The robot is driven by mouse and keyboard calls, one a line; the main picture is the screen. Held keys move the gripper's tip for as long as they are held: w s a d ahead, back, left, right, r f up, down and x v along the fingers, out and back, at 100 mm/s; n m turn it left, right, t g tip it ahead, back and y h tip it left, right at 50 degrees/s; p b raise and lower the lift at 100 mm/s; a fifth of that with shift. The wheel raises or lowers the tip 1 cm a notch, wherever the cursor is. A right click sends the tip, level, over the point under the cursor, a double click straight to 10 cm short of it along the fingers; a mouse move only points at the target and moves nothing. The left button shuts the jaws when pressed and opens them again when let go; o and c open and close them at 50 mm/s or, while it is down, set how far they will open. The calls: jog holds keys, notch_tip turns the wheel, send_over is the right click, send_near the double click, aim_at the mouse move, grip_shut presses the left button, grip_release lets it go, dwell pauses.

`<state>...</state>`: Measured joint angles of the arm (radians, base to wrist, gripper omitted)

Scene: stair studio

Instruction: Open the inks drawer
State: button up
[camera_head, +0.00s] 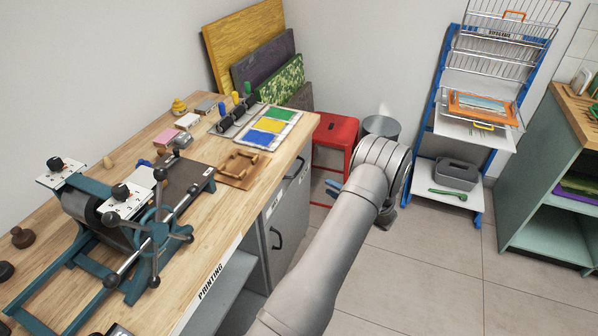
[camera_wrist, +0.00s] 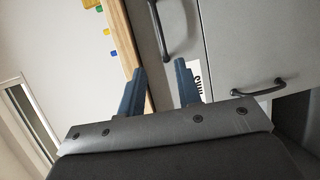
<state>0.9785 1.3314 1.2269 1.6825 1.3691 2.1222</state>
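Under the wooden bench, a grey cabinet has a narrow drawer front (camera_head: 289,187) at its top, which looks shut. Its dark handle (camera_wrist: 159,32) shows at the top of the wrist view, above my fingertips. A partly covered white label (camera_wrist: 197,73), seemingly the drawer's, shows beside the right finger; its full text cannot be read. My gripper (camera_wrist: 160,66) has its two blue fingers apart with nothing between them. It is facing the drawer and does not hold the handle. In the head view, its blue fingers (camera_head: 333,186) show beside my arm, right of the cabinet.
A larger cabinet door with a dark handle (camera_wrist: 258,88) lies below the drawer. The bench top's wooden edge (camera_wrist: 128,40) runs close to my left finger. A red stool (camera_head: 336,130) and a grey bin (camera_head: 381,126) stand beyond my gripper. Open floor (camera_head: 425,265) lies to the right.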

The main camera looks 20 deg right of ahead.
aim_at(299, 170)
jog(key=x, duration=1.6)
jog(key=shift+w+a, duration=0.25)
jog(key=shift+a, duration=0.05)
jog(key=shift+c, duration=0.2)
grip_shut()
